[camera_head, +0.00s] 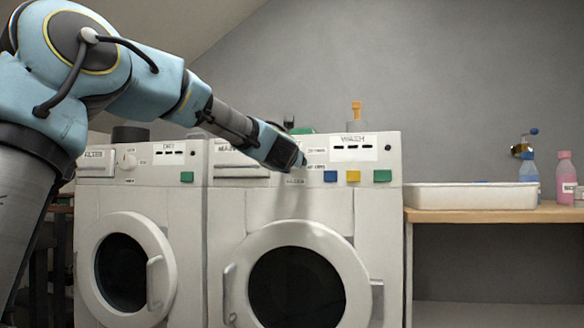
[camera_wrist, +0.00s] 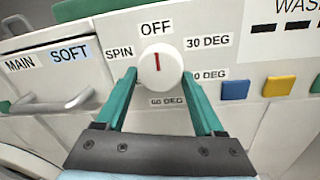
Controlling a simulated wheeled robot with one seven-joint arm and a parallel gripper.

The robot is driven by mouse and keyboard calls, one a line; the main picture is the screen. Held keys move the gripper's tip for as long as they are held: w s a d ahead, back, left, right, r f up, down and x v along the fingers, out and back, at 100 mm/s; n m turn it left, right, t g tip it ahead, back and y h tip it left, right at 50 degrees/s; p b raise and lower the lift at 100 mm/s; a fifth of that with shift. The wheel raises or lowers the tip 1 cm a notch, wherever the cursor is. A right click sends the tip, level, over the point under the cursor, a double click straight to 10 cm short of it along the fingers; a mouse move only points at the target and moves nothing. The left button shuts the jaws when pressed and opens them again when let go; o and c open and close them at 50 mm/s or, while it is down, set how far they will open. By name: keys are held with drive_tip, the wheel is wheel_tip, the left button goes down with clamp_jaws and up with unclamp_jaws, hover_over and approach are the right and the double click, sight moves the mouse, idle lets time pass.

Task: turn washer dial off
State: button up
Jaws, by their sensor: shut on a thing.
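The washer dial (camera_wrist: 159,65) is a round white knob with a red pointer line, on the front panel of the washer (camera_head: 380,215). The red line points up, towards the OFF label (camera_wrist: 157,27). SPIN is printed to its left, 30 DEG and another partly covered degree label to its right, and 60 DEG below. My gripper (camera_wrist: 160,75) has its green fingers on the left and right sides of the dial, shut on it. In the head view my gripper (camera_head: 301,160) reaches the panel and hides the dial.
Blue (camera_head: 330,176), yellow (camera_head: 353,176) and green (camera_head: 382,176) buttons sit right of the dial. A drawer handle (camera_wrist: 55,103) is at its left. A dryer (camera_head: 190,215) stands left. A white tray (camera_head: 460,196) and bottles (camera_head: 566,178) are on the counter at right.

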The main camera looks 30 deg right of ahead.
idle(0.4)
drive_tip(key=o, duration=1.4)
drive_tip(key=b+v, duration=0.2)
drive_tip(key=v, duration=0.8)
drive_tip(key=shift+s+a+b, duration=0.25)
drive_tip(key=shift+b, duration=0.1)
